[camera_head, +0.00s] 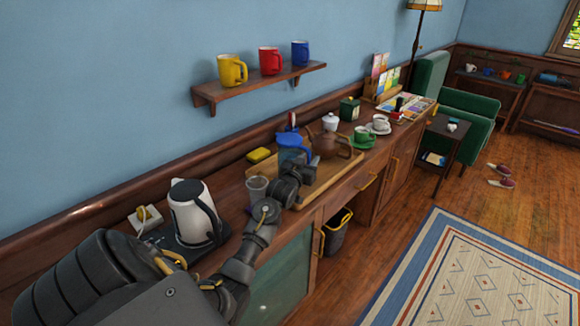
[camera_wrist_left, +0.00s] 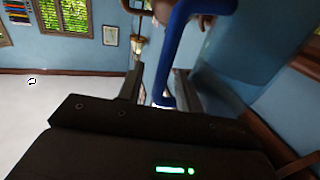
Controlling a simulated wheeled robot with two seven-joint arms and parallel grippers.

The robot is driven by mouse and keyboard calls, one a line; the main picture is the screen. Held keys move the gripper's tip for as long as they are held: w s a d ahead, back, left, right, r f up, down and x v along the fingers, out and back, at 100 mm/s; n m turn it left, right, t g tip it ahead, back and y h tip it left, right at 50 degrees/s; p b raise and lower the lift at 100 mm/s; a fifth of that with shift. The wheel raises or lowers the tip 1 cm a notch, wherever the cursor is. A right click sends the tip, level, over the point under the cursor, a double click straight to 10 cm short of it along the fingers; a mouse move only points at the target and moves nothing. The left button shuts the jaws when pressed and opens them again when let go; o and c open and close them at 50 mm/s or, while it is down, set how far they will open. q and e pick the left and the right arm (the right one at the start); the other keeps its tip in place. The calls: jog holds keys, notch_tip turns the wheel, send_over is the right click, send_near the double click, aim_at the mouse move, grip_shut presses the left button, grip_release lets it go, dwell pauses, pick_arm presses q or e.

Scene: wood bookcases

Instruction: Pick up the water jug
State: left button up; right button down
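The water jug, with a blue lid (camera_head: 291,140) and a see-through bluish body (camera_head: 296,156), stands upright on the counter by the wall. Its blue handle (camera_wrist_left: 176,55) fills the middle of the left wrist view and its lower end lies between my fingers. My left gripper (camera_head: 303,175) is at the jug's front side and hides its lower part. In the left wrist view the fingers (camera_wrist_left: 162,92) stand apart on either side of the handle, with a gap beside it. My right gripper is not in view.
A brown teapot (camera_head: 327,145) stands close right of the jug on a wooden tray (camera_head: 322,187). A glass (camera_head: 257,189) and a white kettle (camera_head: 192,212) stand to the left. A shelf with mugs (camera_head: 262,85) hangs above.

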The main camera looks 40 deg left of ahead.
pick_arm(q)
jog(key=shift+w+a+f, duration=0.1)
jog(key=shift+w, duration=0.25)
jog(key=shift+r, duration=0.2)
grip_shut()
dwell(0.7)
jog(key=shift+r, duration=0.1)
dwell(0.4)
